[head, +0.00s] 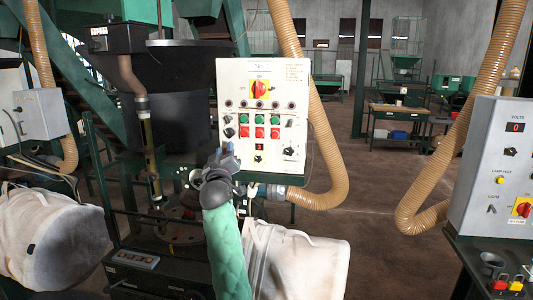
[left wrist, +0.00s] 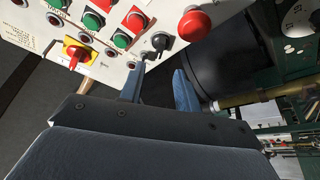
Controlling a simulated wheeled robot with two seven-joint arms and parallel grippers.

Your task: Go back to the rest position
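My left gripper (head: 225,153) is raised in front of the lower left part of a white control panel (head: 290,75). My arm reaches up to it from the bottom of the head view. In the left wrist view, the gripper's two blue fingers (left wrist: 161,70) stand apart with nothing seen between them. The panel (left wrist: 100,62) fills the top of that view, and a black selector knob (left wrist: 161,41) lies just beyond the fingertips. I cannot tell whether a finger touches the panel. My right gripper is not in view.
A dark hopper (head: 175,85) stands behind the panel's left side. White bags (head: 50,245) (head: 300,262) lie at the lower left and lower centre. A tan hose (head: 335,165) curves beside the panel. A grey control box (head: 495,165) stands at right. Open floor (head: 375,200) lies between.

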